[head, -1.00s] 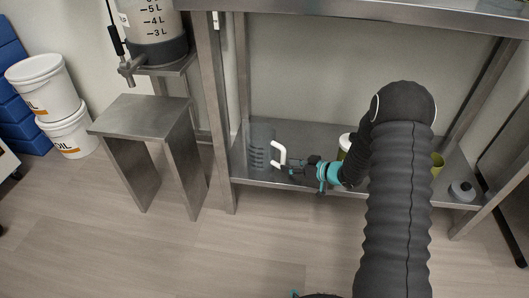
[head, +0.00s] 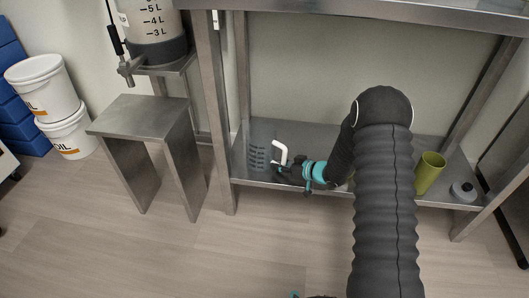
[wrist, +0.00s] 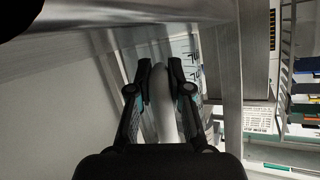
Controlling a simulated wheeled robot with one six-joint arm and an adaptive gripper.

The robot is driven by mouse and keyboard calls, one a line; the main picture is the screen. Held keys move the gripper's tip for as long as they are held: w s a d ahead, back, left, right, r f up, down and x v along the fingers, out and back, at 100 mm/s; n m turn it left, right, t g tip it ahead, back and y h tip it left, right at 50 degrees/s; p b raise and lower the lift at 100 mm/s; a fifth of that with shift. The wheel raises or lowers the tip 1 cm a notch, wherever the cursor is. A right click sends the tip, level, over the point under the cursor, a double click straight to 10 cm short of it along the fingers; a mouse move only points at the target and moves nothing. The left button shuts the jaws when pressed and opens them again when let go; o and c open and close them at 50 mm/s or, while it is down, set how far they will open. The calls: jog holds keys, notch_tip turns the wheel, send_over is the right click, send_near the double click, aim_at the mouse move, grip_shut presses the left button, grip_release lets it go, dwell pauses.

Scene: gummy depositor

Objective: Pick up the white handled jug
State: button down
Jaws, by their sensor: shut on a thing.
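The jug (head: 260,155) is clear with dark graduation marks and a white handle (head: 281,152). It stands on the lower shelf (head: 330,188) at its left end, beside the table leg. My gripper (head: 279,170) reaches in from the right and is shut on the white handle near its lower part. In the wrist view the handle (wrist: 162,82) runs between the two black fingertips (wrist: 160,75). Part of the jug's marked wall (wrist: 186,60) shows behind them. The handle's lower end is hidden by the gripper.
A green cup (head: 430,172) and a grey lidded container (head: 462,191) stand on the shelf to the right of my arm. The tabletop edge (head: 360,18) is above. White buckets (head: 45,85) are at far left.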

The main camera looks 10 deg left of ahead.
aim_at(285, 158)
dwell(0.3)
jog(key=shift+r, duration=0.45)
jog(key=r, duration=0.2)
jog(key=r+p, duration=0.1)
jog(key=r, duration=0.1)
jog(key=shift+s+d, duration=0.25)
jog(key=shift+s, duration=0.1)
jog(key=s+d+r+p, duration=0.1)
jog(key=s+d+r, duration=0.5)
jog(key=s, duration=0.3)
jog(key=shift+p, duration=0.3)
jog(key=shift+s, duration=0.15)
